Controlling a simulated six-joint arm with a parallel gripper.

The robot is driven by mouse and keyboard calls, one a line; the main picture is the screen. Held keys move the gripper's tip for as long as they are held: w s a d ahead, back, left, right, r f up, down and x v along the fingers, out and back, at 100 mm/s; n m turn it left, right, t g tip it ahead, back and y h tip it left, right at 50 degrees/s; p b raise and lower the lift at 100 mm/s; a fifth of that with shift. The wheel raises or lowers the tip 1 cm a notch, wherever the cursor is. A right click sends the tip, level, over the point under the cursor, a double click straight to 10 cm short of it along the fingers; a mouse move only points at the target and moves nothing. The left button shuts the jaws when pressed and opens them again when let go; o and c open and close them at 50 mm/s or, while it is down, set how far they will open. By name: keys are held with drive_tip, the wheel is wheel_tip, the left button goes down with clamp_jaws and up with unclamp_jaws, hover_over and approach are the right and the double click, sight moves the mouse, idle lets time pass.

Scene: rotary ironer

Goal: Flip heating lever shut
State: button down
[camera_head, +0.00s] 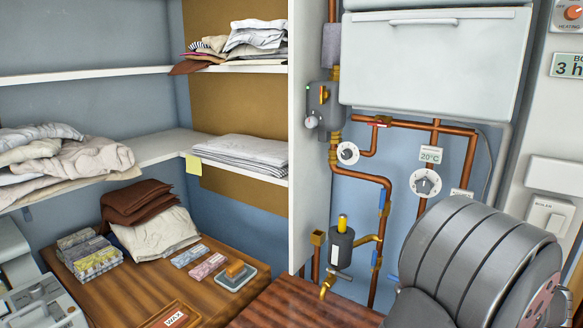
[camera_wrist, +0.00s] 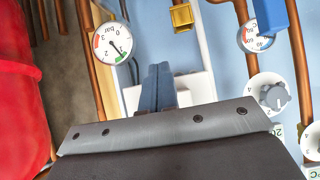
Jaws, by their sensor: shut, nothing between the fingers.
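No lever is clearly marked as the heating lever. A blue handle (camera_wrist: 278,17) on a copper pipe is at the upper right, apart from my fingers. My gripper is not visible in the head view.
In the wrist view a pressure gauge (camera_wrist: 113,42) is left of my fingers and a grey knob (camera_wrist: 272,97) right. A large red body (camera_wrist: 20,95) fills the left edge. A dark rounded shape blocks the head view's lower right. Shelves hold folded linen (camera_head: 240,150).

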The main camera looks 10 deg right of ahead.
idle(0.3)
drive_tip(key=s+a+f+m+t+y, duration=0.2)
drive_tip(key=s+a+f+t, duration=0.15)
drive_tip(key=s+t, duration=0.5)
drive_tip(key=w+d+f+g, duration=0.1)
drive_tip(key=w+f, duration=0.4)
drive_tip(key=w, duration=0.3)
drive_tip(key=shift+d, duration=0.15)
drive_tip(key=shift+w+f, duration=0.1)
drive_tip(key=shift+w, duration=0.05)
drive_tip(key=shift+w+a+g, duration=0.15)
drive_tip(key=shift+w+a, duration=0.1)
drive_tip(key=shift+a, duration=0.25)
drive_tip(key=shift+w+a+g, duration=0.1)
drive_tip(key=shift+w+a, duration=0.1)
drive_tip(key=shift+a, duration=0.3)
